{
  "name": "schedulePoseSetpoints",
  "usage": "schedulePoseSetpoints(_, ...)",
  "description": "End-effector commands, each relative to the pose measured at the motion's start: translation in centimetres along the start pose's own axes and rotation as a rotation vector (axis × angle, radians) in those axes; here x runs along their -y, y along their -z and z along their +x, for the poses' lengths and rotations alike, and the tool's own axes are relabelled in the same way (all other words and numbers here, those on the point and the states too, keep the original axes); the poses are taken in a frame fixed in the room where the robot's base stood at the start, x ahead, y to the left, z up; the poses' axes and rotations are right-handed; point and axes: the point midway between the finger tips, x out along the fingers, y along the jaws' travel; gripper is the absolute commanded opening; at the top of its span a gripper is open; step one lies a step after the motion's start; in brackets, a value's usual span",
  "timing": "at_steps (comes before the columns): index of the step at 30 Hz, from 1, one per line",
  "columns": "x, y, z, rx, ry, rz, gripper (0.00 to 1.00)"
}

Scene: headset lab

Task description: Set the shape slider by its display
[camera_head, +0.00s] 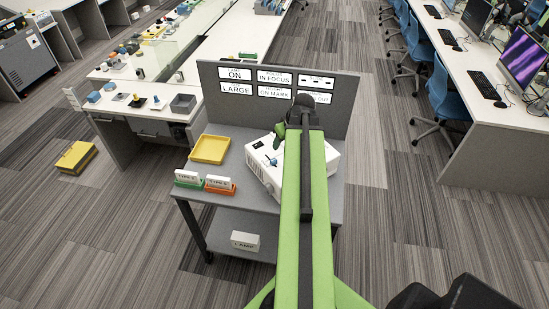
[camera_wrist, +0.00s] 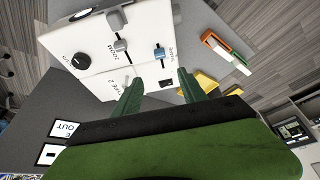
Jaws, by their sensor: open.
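A white control box (camera_head: 322,165) stands on the grey cart, partly hidden behind my green arm. In the wrist view the white box (camera_wrist: 95,35) shows a grey slider (camera_wrist: 120,45), a blue slider (camera_wrist: 159,53), a black knob (camera_wrist: 82,61) and a small black switch (camera_wrist: 166,84). I cannot tell which is the shape slider. A panel (camera_head: 225,102) behind it carries several displays, including "ON", "LARGE", "IN FOCUS" and "ON MARK"; the upper right display (camera_head: 316,82) shows dark marks. My gripper (camera_wrist: 160,82) is open and empty, its fingers over the box's near side.
On the cart a yellow tray (camera_head: 210,149) sits left of the box, with a green card holder (camera_head: 188,181) and an orange card holder (camera_head: 220,187) in front. A white box (camera_head: 245,241) lies on the lower shelf. Workbenches stand left and right; the floor is mostly clear.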

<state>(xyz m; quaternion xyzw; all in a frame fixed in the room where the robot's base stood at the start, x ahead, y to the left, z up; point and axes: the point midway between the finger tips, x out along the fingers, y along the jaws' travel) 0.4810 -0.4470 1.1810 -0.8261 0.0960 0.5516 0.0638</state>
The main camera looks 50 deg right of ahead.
Motion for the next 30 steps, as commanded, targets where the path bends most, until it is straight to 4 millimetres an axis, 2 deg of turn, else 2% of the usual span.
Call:
schedulePoseSetpoints(1,0.0,-0.2,1.3,0.000,0.000,-0.001,0.49)
schedulePoseSetpoints(18,0.1,-0.3,13.9,0.000,0.001,-0.001,0.49)
schedulePoseSetpoints(21,0.1,-0.2,15.7,0.000,0.001,-0.002,0.49)
schedulePoseSetpoints(25,0.1,-0.1,16.6,0.000,0.001,-0.001,0.49)
schedulePoseSetpoints(30,0.2,0.1,16.5,0.000,0.001,-0.001,0.49)
